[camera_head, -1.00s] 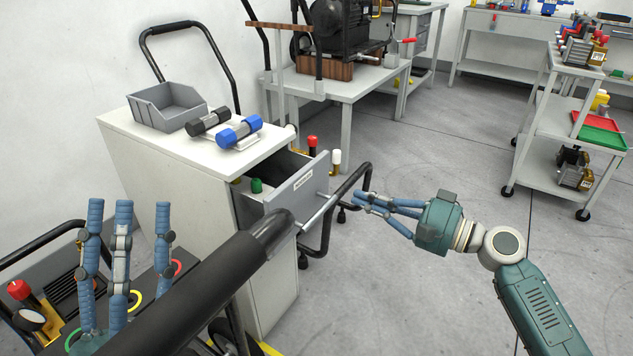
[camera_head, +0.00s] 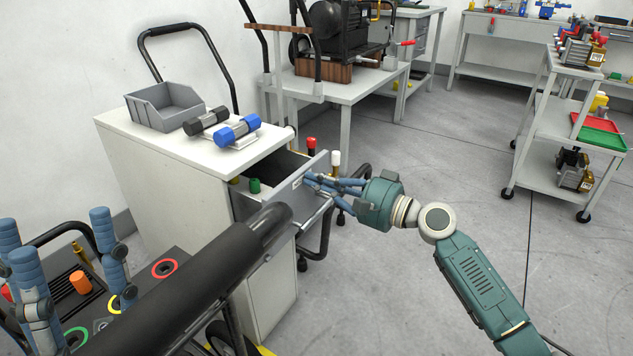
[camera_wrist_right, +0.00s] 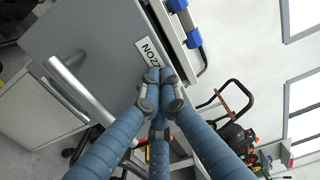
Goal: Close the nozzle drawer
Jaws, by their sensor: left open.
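The nozzle drawer (camera_head: 284,198) stands pulled out of the white cabinet (camera_head: 165,195), with its grey front facing right. The drawer's label, partly covered, shows in the right wrist view (camera_wrist_right: 146,52), beside the bar handle (camera_wrist_right: 82,92). My right gripper (camera_head: 310,181) has its fingers drawn together, with the tips at the drawer front by the label. Whether they touch is hard to tell. My left gripper (camera_head: 55,235) is open and empty at the lower left, away from the drawer.
A grey bin (camera_head: 165,108) and black and blue rollers (camera_head: 237,132) sit on the cabinet top. A black cart handle (camera_head: 190,28) rises behind it.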

